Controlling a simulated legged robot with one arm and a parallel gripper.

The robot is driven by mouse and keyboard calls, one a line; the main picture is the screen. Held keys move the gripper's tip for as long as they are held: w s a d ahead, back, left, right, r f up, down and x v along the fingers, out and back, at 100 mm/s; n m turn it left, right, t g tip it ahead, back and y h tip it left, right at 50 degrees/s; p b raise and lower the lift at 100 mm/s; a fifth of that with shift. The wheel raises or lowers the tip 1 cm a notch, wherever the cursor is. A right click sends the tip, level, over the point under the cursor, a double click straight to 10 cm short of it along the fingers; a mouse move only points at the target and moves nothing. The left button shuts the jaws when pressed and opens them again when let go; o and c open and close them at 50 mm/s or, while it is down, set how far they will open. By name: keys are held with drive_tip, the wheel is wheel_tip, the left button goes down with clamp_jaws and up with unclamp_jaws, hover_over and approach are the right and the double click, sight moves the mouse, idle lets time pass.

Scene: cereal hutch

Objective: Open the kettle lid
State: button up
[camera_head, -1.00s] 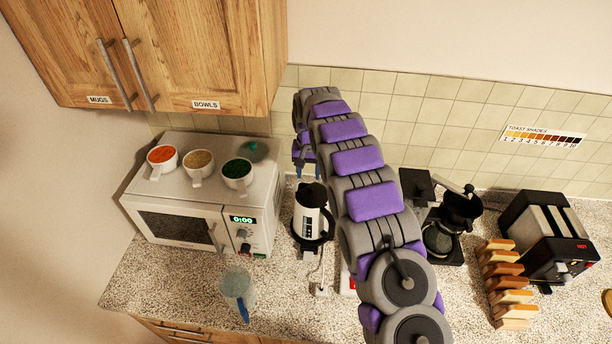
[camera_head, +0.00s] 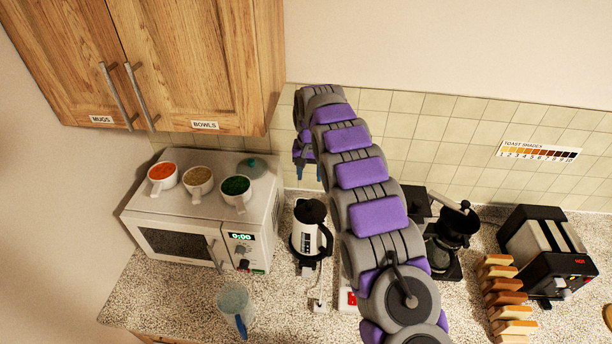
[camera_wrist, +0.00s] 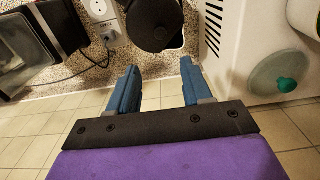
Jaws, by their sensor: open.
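The kettle (camera_head: 309,238) stands on the counter right of the microwave, with a white body and a black top. Its black lid (camera_head: 310,211) looks shut. In the wrist view the round dark kettle top (camera_wrist: 154,18) is at the upper middle, partly cut off by the frame edge. My gripper (camera_head: 308,172) is above and behind the kettle in the head view, clear of it. In the wrist view my gripper (camera_wrist: 160,68) shows two blue fingers apart with nothing between them. The fingers do not touch the kettle.
The microwave (camera_head: 177,247) carries several cups and a teal-knobbed lid (camera_head: 255,166). A blue-handled jug (camera_head: 233,304) is in front. A coffee maker (camera_head: 445,235), toast rack (camera_head: 503,290) and toaster (camera_head: 548,250) stand right. Sockets (camera_wrist: 101,12) with a cable are beside the kettle.

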wheel_tip(320, 180, up, 8)
drive_tip(key=p, duration=0.3)
drive_tip(key=shift+a+r, duration=0.2)
drive_tip(key=shift+a, duration=0.15)
idle(0.6)
drive_tip(key=shift+d+p, duration=0.3)
drive_tip(key=shift+p, duration=0.05)
